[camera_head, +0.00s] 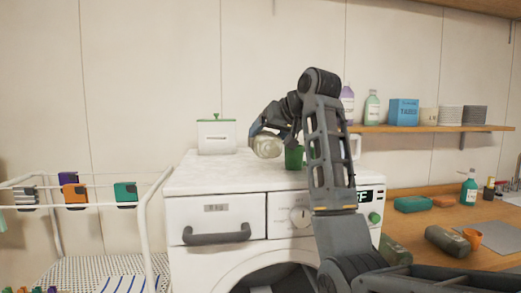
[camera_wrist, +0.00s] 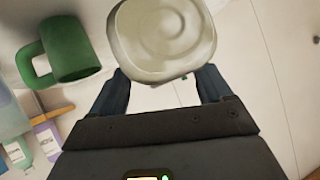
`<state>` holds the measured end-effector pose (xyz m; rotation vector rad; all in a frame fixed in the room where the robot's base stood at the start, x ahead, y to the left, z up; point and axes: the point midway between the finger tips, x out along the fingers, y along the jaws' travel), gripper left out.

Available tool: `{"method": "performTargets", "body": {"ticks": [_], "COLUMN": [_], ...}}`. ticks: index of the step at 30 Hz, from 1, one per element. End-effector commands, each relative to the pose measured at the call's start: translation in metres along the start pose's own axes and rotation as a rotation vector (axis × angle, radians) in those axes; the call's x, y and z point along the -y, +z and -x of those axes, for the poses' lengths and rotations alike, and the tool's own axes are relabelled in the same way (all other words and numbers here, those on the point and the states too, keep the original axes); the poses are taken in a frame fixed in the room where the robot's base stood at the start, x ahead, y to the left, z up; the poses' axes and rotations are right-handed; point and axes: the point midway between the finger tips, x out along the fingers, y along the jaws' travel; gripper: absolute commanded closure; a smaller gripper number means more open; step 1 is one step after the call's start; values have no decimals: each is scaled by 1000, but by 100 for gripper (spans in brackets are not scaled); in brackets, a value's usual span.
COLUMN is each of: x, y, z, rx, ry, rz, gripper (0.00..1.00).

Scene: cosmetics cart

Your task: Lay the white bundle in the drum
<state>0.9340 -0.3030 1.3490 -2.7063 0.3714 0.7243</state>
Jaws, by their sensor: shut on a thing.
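The white bundle (camera_head: 266,146) is a rounded, pale roll above the washing machine top. It also shows in the wrist view, with a spiral end face (camera_wrist: 163,38). My gripper (camera_head: 257,127) is shut on the bundle, with a dark finger on each side of it in the wrist view (camera_wrist: 165,82). The drum (camera_head: 270,279) is low at the front of the white washing machine (camera_head: 240,262). Only the dark upper part of its round opening shows; the picture's bottom edge and my arm hide the rest.
A green mug (camera_head: 293,158) stands on the machine top close to the bundle, and a white box with a green lid (camera_head: 217,136) stands behind to the left. A white drying rack (camera_head: 148,228) is at left. The wooden counter (camera_head: 411,233) at right holds several items.

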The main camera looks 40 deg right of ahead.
Motion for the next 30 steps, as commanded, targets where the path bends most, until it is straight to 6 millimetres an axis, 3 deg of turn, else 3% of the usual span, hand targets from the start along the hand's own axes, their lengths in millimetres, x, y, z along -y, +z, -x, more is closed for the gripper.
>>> {"method": "performTargets", "body": {"ticks": [7, 17, 28, 29, 30], "x": [17, 8, 7, 7, 7], "y": [9, 40, 44, 44, 44], "z": [-20, -40, -42, -42, -42], "rx": [0, 0, -1, 0, 0], "ry": [0, 1, 0, 1, 1], "rz": [0, -1, 0, 0, 0], "gripper": [77, 77, 77, 19, 16]}}
